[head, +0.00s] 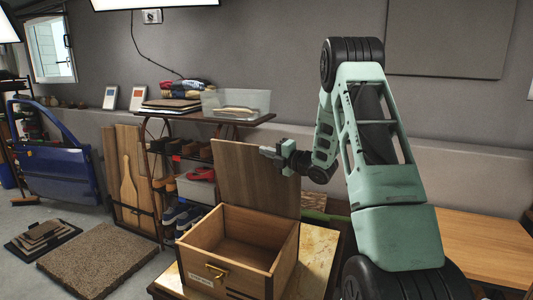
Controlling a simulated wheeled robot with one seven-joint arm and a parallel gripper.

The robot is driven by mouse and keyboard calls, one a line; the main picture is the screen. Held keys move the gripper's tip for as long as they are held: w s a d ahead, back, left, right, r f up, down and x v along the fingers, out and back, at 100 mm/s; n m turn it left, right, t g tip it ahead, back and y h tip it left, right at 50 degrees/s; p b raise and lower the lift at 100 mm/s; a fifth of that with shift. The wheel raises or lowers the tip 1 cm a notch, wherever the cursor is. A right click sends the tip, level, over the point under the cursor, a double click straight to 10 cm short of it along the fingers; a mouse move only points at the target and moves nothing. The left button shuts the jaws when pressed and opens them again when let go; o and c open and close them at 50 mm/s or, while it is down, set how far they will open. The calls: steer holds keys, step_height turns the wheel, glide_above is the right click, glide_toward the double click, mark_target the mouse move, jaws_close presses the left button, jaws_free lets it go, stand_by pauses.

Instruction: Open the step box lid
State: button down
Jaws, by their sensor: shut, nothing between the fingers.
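The step box (228,262) is a wooden box with a brass handle on its front face, standing on a small table. Its lid (243,178) stands raised and roughly upright at the back of the box. The inside of the box shows and looks empty. My gripper (266,151) is shut and empty, in front of or beside the lid's upper right part. I cannot tell whether it touches the lid. My arm reaches in from the right and hides part of the space behind.
The small table (317,250) has a pale top with some bare room around the box. A shelf (232,121) with shoes and a clear bin stands behind. A blue car door (55,160) is at the left. A wooden bench (480,245) is at the right.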

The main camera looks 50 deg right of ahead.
steer(key=w+d+m+b, duration=0.1)
steer(key=w+d+b, duration=0.1)
steer(key=d, duration=0.4)
steer(key=shift+d+r+b, duration=0.35)
steer(key=shift+d+r, duration=0.05)
steer(key=shift+r, duration=0.05)
steer(key=shift+w, duration=0.15)
